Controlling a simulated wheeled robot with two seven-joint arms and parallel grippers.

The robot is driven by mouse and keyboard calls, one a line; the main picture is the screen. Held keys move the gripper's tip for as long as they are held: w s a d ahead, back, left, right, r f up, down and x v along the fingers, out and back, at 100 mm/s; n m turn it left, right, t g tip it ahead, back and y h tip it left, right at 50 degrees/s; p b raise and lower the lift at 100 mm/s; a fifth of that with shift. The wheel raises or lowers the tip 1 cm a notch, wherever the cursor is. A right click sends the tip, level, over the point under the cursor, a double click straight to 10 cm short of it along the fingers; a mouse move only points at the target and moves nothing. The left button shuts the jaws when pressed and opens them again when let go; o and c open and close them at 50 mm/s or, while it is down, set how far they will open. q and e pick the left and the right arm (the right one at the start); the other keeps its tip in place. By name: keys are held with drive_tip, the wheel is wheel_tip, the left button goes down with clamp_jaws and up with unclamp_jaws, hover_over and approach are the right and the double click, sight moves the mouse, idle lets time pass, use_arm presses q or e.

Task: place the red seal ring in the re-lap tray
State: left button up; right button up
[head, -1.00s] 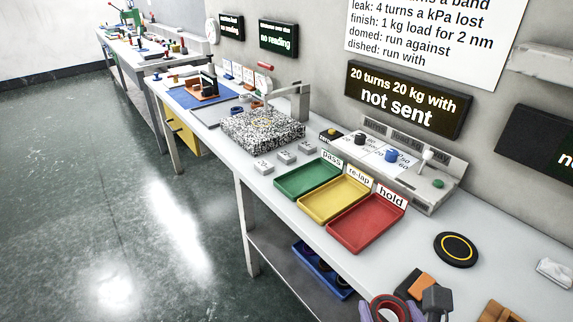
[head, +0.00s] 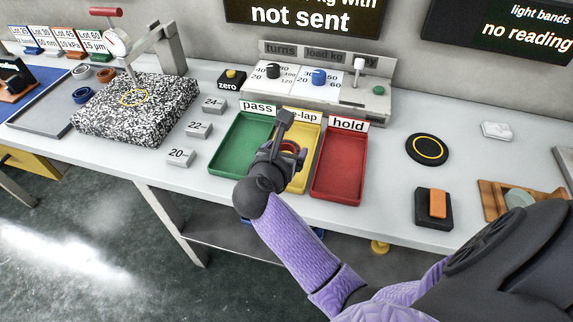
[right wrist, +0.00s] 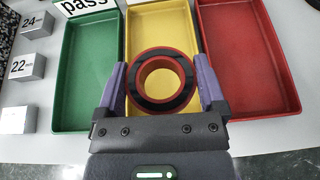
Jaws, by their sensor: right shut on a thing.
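The red seal ring (right wrist: 160,104), red with a dark face, is held between the fingers of my right gripper (right wrist: 162,84). In the head view, my right gripper (head: 286,150) is over the yellow re-lap tray (head: 297,184), and part of the ring (head: 290,147) shows behind it. In the right wrist view the ring is in front of the yellow tray (right wrist: 160,24), whose visible floor is empty. The height of the ring above the tray floor is hard to tell. My left gripper is not in view.
The green pass tray (head: 238,148) is left of the yellow one, and the red hold tray (head: 338,170) is right; both look empty. A control panel (head: 377,103) stands behind. Numbered blocks (head: 198,129) and a speckled plate (head: 135,120) are farther left.

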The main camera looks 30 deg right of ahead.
wheel_tip(320, 180, down, 6)
drive_tip(key=shift+r+b, duration=0.1)
drive_tip(key=shift+b, duration=0.95)
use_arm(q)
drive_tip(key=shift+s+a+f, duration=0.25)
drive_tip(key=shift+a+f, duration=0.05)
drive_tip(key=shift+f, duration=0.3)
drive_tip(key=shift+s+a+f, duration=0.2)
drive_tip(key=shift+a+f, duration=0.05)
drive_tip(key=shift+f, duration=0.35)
use_arm(e)
drive_tip(key=shift+r, duration=0.1)
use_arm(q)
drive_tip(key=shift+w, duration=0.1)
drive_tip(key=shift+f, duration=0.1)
